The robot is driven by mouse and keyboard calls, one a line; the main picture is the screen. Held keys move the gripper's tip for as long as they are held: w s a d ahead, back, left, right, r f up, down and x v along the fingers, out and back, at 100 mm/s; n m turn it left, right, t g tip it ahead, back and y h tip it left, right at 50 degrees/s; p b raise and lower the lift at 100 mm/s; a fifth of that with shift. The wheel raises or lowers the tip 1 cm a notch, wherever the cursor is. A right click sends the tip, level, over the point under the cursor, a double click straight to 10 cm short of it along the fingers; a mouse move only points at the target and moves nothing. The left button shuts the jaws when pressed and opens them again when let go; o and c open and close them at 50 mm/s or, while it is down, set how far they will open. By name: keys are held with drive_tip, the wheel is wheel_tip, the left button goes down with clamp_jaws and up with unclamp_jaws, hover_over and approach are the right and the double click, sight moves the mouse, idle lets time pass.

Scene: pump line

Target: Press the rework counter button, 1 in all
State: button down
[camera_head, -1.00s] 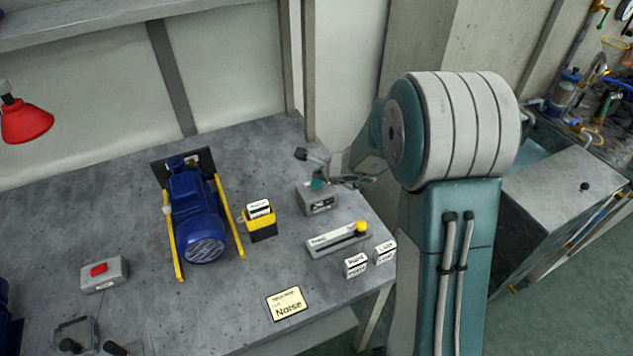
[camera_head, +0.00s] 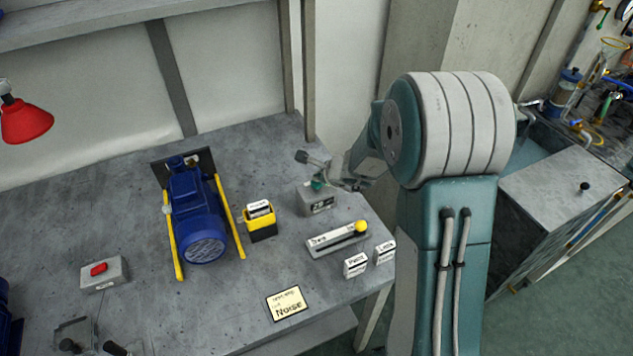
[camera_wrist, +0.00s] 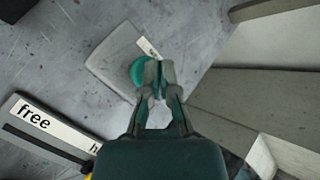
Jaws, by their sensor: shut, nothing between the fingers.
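The rework counter appears to be the small grey box (camera_head: 316,203) with a number window on its front and a green button (camera_head: 318,185) on top. It stands near the right end of the bench. In the wrist view the box (camera_wrist: 112,62) lies beyond my fingers, and the green button (camera_wrist: 137,70) is partly hidden behind them. My gripper (camera_head: 325,182) is shut and empty, its tips at the button. It also shows in the wrist view (camera_wrist: 158,70). I cannot tell whether the tips touch the button. The number is too small to read surely.
A slider with a yellow knob (camera_head: 361,227) and two small labelled blocks (camera_head: 355,265) sit in front of the counter. A yellow-black box (camera_head: 260,220) and a blue pump (camera_head: 200,215) stand to the left. A red-button box (camera_head: 99,270) is farther left.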

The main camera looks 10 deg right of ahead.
drive_tip(key=shift+f, duration=0.55)
idle(0.4)
drive_tip(key=shift+r, duration=1.05)
drive_tip(key=shift+r, duration=2.5)
